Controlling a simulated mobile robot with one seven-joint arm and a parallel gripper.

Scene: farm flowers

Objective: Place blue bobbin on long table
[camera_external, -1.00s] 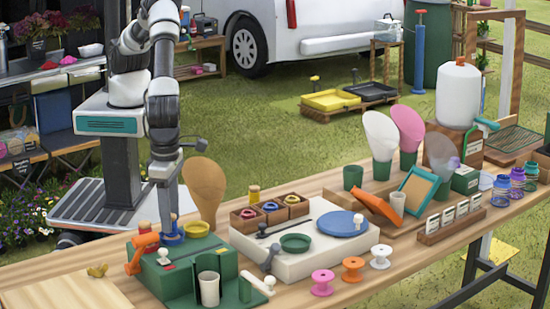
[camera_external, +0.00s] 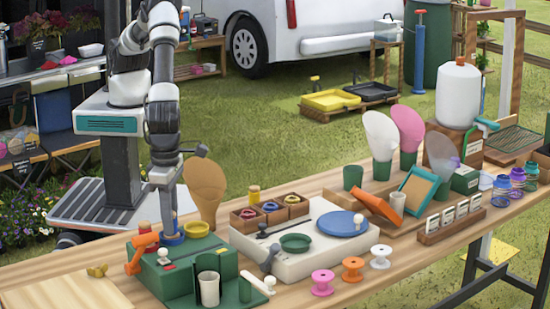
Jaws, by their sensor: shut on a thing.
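My gripper (camera_external: 170,222) points down at the left part of the long wooden table (camera_external: 415,251). It is shut on the blue bobbin (camera_external: 172,239), which shows just below the fingers, at the back of a green box-like stand (camera_external: 180,262). The fingers hide part of the bobbin. I cannot tell whether it touches the stand.
An orange spool (camera_external: 145,240) and a yellow-topped spool (camera_external: 196,229) flank the gripper closely. A tan paddle shape (camera_external: 206,185) stands just behind. Pink (camera_external: 322,282), orange (camera_external: 352,269) and white (camera_external: 380,256) bobbins stand along the front edge.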

